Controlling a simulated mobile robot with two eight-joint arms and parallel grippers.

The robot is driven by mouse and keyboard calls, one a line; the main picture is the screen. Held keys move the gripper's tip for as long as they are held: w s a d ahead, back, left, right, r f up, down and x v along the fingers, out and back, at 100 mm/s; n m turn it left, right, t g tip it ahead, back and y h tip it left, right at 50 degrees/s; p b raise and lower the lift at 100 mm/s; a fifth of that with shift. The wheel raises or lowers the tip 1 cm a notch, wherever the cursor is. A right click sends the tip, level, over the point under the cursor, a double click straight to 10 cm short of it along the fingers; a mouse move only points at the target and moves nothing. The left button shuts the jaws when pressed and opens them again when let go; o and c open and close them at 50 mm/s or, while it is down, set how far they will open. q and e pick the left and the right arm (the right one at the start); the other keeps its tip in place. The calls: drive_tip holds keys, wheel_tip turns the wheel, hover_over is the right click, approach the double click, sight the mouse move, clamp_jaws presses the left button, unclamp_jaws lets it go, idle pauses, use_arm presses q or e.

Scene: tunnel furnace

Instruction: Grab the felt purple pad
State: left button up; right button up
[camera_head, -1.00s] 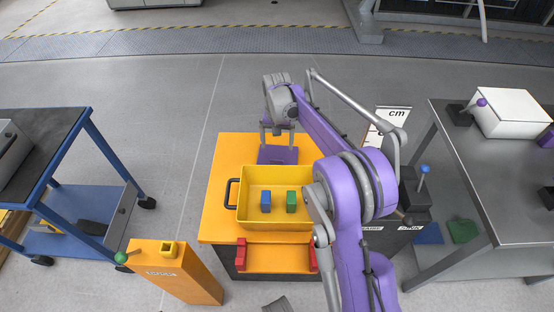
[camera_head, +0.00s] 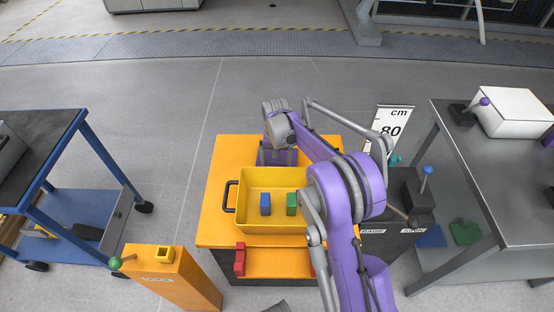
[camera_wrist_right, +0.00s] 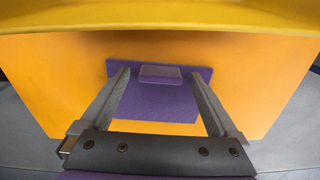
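The flat purple pad (camera_head: 277,158) lies on the orange table top (camera_head: 225,180), behind the yellow tray. In the right wrist view the pad (camera_wrist_right: 158,104) shows a small raised purple block (camera_wrist_right: 160,74) on its surface. My right gripper (camera_wrist_right: 159,74) is open, its two fingers on either side of the block, with gaps visible. In the head view the right gripper (camera_head: 277,155) points down over the pad and partly hides it. I cannot tell whether the fingertips touch the pad. My left gripper is not in view.
The yellow tray (camera_head: 247,203) stands in front of the pad, with a blue block (camera_head: 266,204) and a green block (camera_head: 291,204) inside. A steel table (camera_head: 500,160) is at right. A blue cart (camera_head: 40,130) is at left. An orange post (camera_head: 180,280) stands front left.

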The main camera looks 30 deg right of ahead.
drive_tip(key=c, duration=1.3)
